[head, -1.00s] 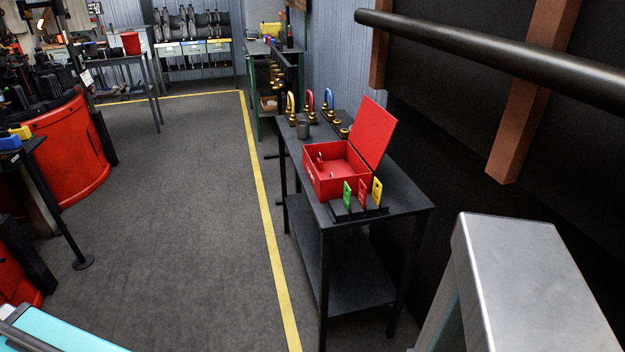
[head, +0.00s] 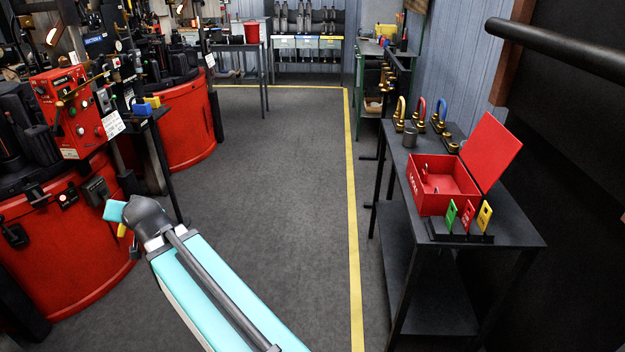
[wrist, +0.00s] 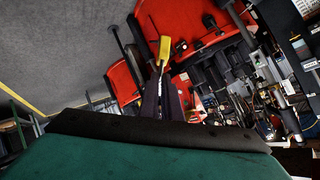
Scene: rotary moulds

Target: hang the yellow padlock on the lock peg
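A yellow padlock (wrist: 164,50) shows in the wrist view, at the tips of my gripper (wrist: 161,74). The two dark fingers close in on its lower end, and it sticks out beyond them. In the head view a bit of the yellow padlock (head: 122,230) shows just below the end of my arm, in front of the red machine drum (head: 75,245). The fingers themselves are hidden there. I cannot make out the lock peg for certain; small dark fittings sit on the drum's side.
A small stand (head: 150,115) with blue and yellow items is behind my arm. A black table (head: 520,232) at right carries an open red box (head: 443,200), coloured tags and curved-handled pieces. The grey floor (head: 275,190) between is clear, with a yellow line.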

